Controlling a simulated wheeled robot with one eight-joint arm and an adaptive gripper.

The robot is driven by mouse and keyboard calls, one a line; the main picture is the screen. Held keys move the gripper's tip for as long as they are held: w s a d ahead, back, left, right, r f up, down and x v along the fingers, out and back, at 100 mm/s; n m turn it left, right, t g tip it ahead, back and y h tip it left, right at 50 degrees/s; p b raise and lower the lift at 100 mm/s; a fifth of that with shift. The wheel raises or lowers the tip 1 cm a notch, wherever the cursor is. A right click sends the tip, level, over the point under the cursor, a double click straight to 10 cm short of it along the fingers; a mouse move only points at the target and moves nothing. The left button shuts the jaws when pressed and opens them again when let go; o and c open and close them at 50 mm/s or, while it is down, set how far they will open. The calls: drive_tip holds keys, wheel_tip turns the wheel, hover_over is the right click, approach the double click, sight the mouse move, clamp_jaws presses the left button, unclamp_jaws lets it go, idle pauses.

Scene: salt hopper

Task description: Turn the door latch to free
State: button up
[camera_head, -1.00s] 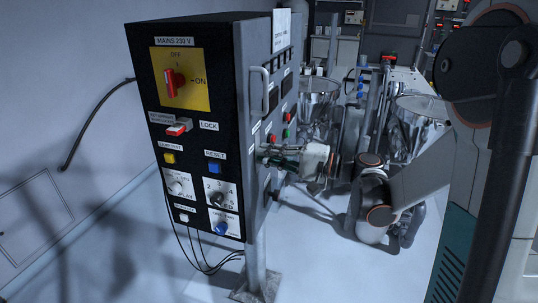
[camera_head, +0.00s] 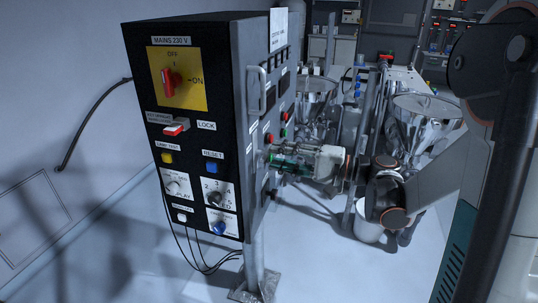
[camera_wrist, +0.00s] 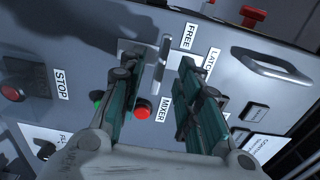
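The door latch, a small grey metal bar on a plate (camera_wrist: 160,62), shows in the wrist view, close to the FREE label (camera_wrist: 188,37) and the LATCH label (camera_wrist: 210,62). My gripper (camera_wrist: 158,68) has its two teal fingers spread apart, one on each side of the bar as seen in this view. I cannot tell whether either finger touches it. In the head view, my gripper (camera_head: 268,155) is at the grey side face of the control cabinet (camera_head: 250,130), and the latch is hidden there.
The red mixer button (camera_wrist: 142,112) lies between the fingers lower down, with a green button (camera_wrist: 98,98) beside the left finger. A bar handle (camera_wrist: 285,72) sticks out at the right. In the head view, metal hoppers (camera_head: 418,125) stand behind my arm. The floor in front is clear.

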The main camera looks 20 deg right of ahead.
drive_tip(key=v, duration=0.7)
drive_tip(key=shift+s+d, duration=0.25)
drive_tip(key=shift+a, duration=0.1)
